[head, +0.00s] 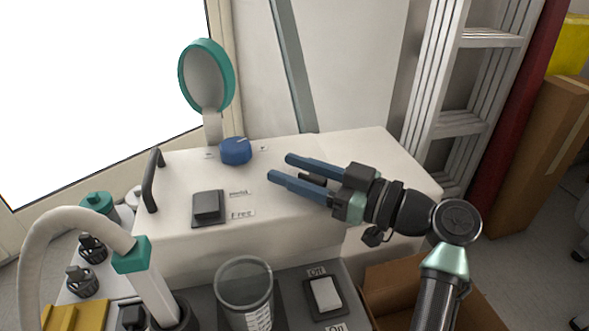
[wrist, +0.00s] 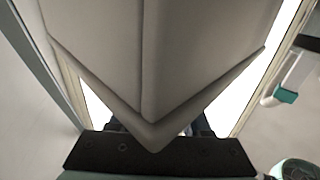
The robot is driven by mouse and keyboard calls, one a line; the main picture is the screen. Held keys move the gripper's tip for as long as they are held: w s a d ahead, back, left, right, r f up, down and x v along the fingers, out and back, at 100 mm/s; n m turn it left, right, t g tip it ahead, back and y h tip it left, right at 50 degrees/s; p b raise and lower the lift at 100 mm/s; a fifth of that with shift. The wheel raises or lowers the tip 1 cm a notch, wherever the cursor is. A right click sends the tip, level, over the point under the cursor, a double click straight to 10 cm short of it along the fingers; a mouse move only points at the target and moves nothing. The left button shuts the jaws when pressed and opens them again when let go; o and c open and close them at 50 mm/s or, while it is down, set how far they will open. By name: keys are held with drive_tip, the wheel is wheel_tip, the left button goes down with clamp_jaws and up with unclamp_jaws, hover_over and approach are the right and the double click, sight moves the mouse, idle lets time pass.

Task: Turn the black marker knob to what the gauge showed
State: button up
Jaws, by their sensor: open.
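My gripper (head: 278,167) points left over the right part of the white housing's top (head: 290,225), its two blue fingers apart. A small dark piece (head: 313,180) shows between the fingers. It may be the black marker knob, but I cannot tell it from a part of my gripper, and no marker setting is readable. A round disc with a teal rim and a plain grey face (head: 206,80) stands on a white stem at the back left. I see no needle or scale on it. A blue knob (head: 236,151) with a light mark sits below it, left of my fingertips.
A black switch (head: 208,206) and a black handle (head: 152,180) are on the housing's left side. In front are a clear cup (head: 244,285), a white rocker switch (head: 325,293) and a pale hose (head: 60,225). A ladder (head: 455,90) stands behind at right.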

drive_tip(key=shift+s+d+r, duration=0.1)
drive_tip(key=shift+d+r, duration=0.05)
drive_tip(key=shift+d, duration=0.15)
drive_tip(key=p+v, duration=0.6)
drive_tip(key=v, duration=0.6)
drive_tip(key=shift+s+d, duration=0.1)
drive_tip(key=shift+s, duration=0.05)
